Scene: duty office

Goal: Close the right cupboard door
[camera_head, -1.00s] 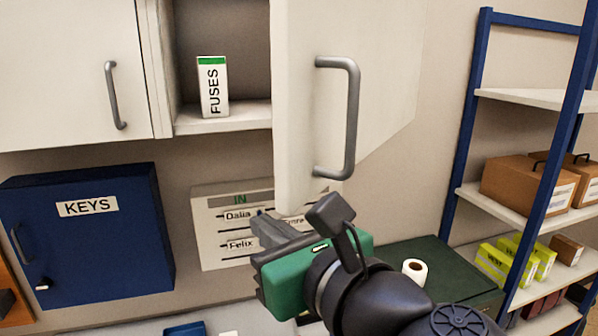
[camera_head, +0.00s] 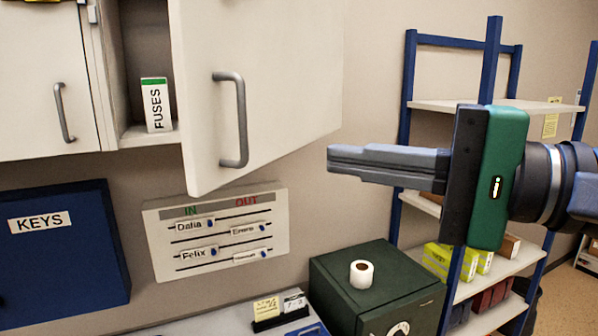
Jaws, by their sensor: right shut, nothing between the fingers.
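The right cupboard door (camera_head: 285,85) is white and stands open, swung out towards me, with a grey bar handle (camera_head: 240,120) near its left edge. Its open cupboard (camera_head: 148,45) shows to the left of it, with a white and green fuses box (camera_head: 156,104) inside. My right gripper (camera_head: 332,162) is shut and empty. It points left and shows to the right of the door, level with the door's lower part, apart from the handle. My left gripper is not in view.
The left cupboard door (camera_head: 45,60) is shut. Below hang a blue key box (camera_head: 65,270) and an in/out board (camera_head: 218,230). A green cabinet (camera_head: 330,268) with a paper roll (camera_head: 361,274) stands below my right gripper. Blue-framed shelves (camera_head: 410,110) stand at the right.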

